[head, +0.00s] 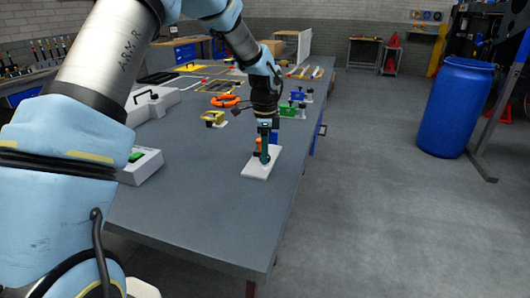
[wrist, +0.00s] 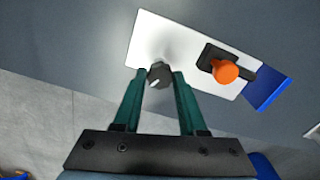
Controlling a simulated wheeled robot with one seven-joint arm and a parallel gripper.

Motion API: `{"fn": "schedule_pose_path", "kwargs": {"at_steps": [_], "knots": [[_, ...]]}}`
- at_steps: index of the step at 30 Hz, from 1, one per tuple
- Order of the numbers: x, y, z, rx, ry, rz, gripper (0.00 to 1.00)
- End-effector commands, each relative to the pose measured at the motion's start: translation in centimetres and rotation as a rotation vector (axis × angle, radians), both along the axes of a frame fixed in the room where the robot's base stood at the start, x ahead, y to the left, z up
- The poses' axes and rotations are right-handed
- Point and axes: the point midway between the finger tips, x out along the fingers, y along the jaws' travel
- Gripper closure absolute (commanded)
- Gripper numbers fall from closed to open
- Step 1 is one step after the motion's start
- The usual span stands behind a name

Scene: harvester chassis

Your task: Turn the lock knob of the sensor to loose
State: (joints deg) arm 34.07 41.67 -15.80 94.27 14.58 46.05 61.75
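A white plate (head: 256,172) lies near the right edge of the grey table. In the wrist view the plate (wrist: 190,47) carries a small dark faceted knob (wrist: 160,74) with a pale mark on its face. To its right is an orange knob (wrist: 225,72) on a black base. My gripper (head: 262,157) points down at the plate. In the wrist view its two green fingers (wrist: 160,77) stand either side of the dark knob and appear to touch it. The knob's contact faces are partly hidden by the fingertips. Which of these parts is the lock knob is not labelled.
A blue piece (wrist: 267,92) adjoins the plate's end. A pale box with a green button (head: 140,165) stands at the left. Farther back are a yellow fixture (head: 213,117), an orange ring (head: 224,101) and green and blue blocks. The near table top is clear.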

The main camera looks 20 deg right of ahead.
Motion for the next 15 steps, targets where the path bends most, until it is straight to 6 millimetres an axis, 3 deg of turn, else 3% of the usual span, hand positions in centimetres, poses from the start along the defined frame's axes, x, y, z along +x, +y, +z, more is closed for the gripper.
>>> {"fn": "schedule_pose_path", "kwargs": {"at_steps": [1,9,15], "knots": [[-0.02,0.01,0.01,0.000,0.001,0.000,0.68],[-0.03,0.01,0.02,0.000,0.001,0.000,0.99],[-0.03,0.03,0.02,0.000,0.001,0.000,1.00]]}}
